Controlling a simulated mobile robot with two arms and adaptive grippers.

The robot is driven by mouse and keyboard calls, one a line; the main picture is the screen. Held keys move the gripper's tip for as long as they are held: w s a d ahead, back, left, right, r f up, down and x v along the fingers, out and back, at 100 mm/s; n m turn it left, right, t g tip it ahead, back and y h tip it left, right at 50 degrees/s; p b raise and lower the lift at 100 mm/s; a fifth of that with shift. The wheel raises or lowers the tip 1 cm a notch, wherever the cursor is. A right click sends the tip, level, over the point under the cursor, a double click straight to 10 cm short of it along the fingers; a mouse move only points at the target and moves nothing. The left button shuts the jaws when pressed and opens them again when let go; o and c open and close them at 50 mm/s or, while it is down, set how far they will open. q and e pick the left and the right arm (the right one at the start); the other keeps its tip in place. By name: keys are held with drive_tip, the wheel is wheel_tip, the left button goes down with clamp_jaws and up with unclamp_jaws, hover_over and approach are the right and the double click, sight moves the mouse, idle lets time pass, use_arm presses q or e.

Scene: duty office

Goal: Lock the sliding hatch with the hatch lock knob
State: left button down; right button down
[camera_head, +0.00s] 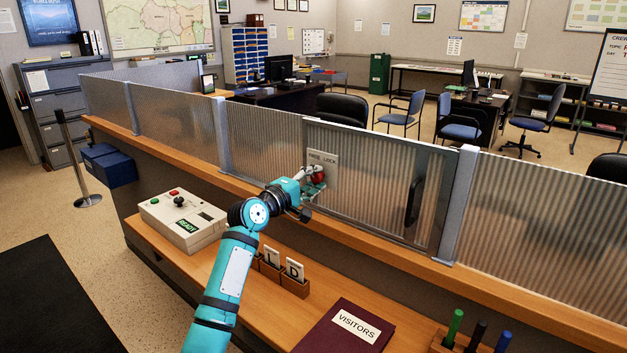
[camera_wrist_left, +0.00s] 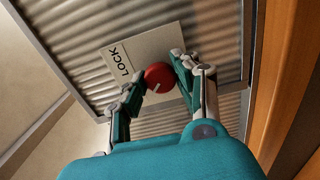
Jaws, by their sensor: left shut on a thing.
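The sliding hatch (camera_head: 378,197) is a ribbed translucent panel in a grey frame, standing on the wooden counter ledge. A black handle (camera_head: 414,201) is on its right side. The lock plate (camera_head: 331,168) is pale, lettered "FREE" and "LOCK", near the hatch's left edge; it also shows in the left wrist view (camera_wrist_left: 150,50). The red hatch lock knob (camera_wrist_left: 159,76) has a pale pointer line on its face. My left gripper (camera_wrist_left: 157,82) is shut on the knob, with one finger on each side. In the head view, the gripper partly hides the knob. My right gripper is not in view.
A control box (camera_head: 178,220) with a lit "READY" sign stands left of my arm on the lower counter. Card holders (camera_head: 294,284), a visitors book (camera_head: 343,330) and several pens (camera_head: 477,337) lie along the counter. Metal posts (camera_head: 457,205) divide the panels.

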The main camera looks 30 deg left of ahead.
use_arm(q)
drive_tip(key=shift+f, duration=0.1)
drive_tip(key=m+b, duration=0.1)
drive_tip(key=m, duration=0.3)
drive_tip(key=shift+f+b, duration=0.1)
drive_tip(key=shift+b, duration=0.25)
drive_tip(key=m+b, duration=0.1)
drive_tip(key=m, duration=0.4)
drive_tip(key=shift+b, duration=0.3)
drive_tip(key=m, duration=0.4)
drive_tip(key=shift+m, duration=2.3)
